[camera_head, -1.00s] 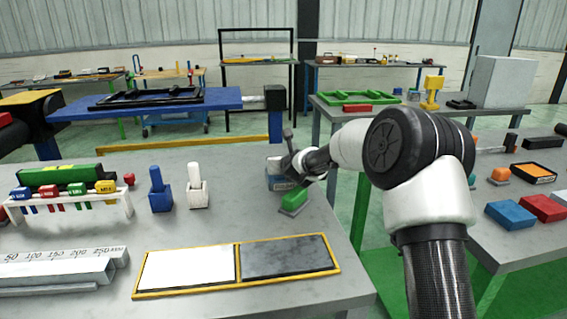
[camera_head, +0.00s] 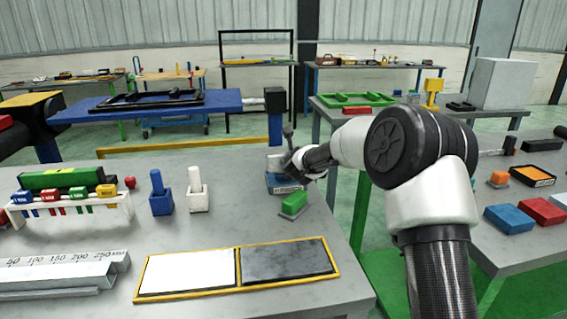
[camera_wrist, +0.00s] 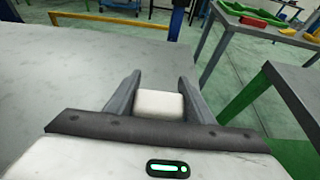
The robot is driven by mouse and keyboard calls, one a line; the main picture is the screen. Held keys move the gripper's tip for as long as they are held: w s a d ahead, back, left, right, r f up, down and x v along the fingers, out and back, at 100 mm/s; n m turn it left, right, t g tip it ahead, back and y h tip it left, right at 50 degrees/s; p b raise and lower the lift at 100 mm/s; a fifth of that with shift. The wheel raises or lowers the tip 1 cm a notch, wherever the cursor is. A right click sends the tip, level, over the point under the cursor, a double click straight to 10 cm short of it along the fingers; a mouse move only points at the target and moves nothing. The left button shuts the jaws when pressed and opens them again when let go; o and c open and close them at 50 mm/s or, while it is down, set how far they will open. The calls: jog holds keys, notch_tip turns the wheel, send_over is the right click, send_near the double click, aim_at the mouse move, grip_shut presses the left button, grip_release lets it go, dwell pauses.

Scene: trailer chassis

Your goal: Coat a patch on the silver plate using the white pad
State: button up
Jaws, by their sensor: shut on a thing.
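The white pad (camera_wrist: 158,103) sits between the fingers of my gripper (camera_wrist: 160,92) in the wrist view, and both fingers close on its sides. In the head view my gripper (camera_head: 290,160) is near the right far corner of the grey table, above or beside a small blue tray (camera_head: 284,187) with a label. The pad is hard to make out there. The silver plate seems to be the mottled grey panel (camera_head: 287,262) in a yellow frame at the table's front. A plain white panel (camera_head: 188,271) lies to its left in the same frame.
A green-topped block (camera_head: 293,204) stands between the tray and the framed panels. Blue (camera_head: 161,200) and white (camera_head: 197,196) holders stand left of my gripper. A rack of coloured labelled pieces (camera_head: 70,208) and a ruled metal bar (camera_head: 60,273) are at left.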

jog(key=shift+r+p, duration=1.4)
jog(key=shift+r, duration=1.2)
jog(key=s+d+f+m+h, duration=0.2)
jog(key=s+d+h, duration=0.1)
jog(key=s+d, duration=1.5)
notch_tip(320, 180, up, 21)
jog(key=s+a+p, duration=0.1)
jog(key=s+p, duration=0.1)
jog(key=p, duration=1.9)
jog(key=shift+a, duration=0.35)
jog(key=shift+s, duration=0.1)
